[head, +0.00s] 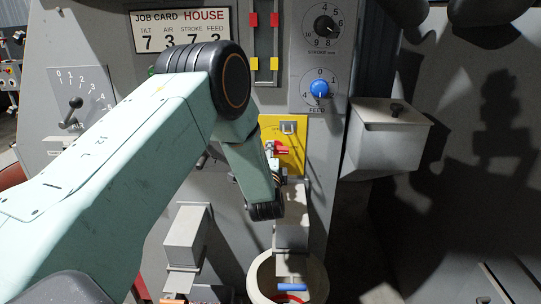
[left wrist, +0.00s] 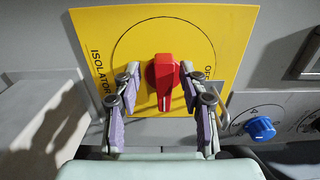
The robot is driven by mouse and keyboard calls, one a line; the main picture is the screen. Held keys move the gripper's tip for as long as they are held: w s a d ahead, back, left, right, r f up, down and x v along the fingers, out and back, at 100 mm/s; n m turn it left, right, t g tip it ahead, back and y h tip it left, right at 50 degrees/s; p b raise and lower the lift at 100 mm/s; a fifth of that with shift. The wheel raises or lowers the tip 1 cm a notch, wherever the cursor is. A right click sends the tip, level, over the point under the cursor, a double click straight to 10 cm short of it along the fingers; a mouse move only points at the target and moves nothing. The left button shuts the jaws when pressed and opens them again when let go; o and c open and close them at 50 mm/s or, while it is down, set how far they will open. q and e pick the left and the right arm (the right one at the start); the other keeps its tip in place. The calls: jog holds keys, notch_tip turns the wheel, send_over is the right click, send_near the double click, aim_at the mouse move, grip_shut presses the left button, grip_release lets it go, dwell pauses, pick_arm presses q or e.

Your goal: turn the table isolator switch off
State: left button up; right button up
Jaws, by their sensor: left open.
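The isolator switch has a red knob (left wrist: 163,80) on a yellow plate (left wrist: 226,28). The word ISOLATOR runs along the plate's left side, and lettering at right is partly hidden by a finger. In the left wrist view the knob's white-marked end points down. My left gripper (left wrist: 160,76) is open, with one finger on each side of the knob; I cannot tell whether either touches it. In the head view the plate (head: 299,140) and red knob (head: 281,149) show just past my left forearm, which hides part of them. My right gripper is not in view.
A blue feed knob (head: 320,88) and a black stroke dial (head: 324,23) sit above the plate. A grey bin (head: 390,140) juts out at right. A lever panel (head: 92,108) is at left, and a pale round container (head: 262,276) stands below.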

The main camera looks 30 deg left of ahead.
pick_arm(q)
jog(key=shift+w+d+r, duration=0.1)
jog(key=shift+w+r, duration=0.15)
jog(key=shift+w, duration=0.1)
jog(key=shift+a+f, duration=0.15)
jog(key=shift+a, duration=0.1)
jog(key=shift+c, duration=1.4)
jog(key=shift+s+d+r, duration=0.1)
jog(key=shift+d+r, duration=0.05)
jog(key=shift+r, duration=0.05)
jog(key=c, duration=0.3)
grip_shut()
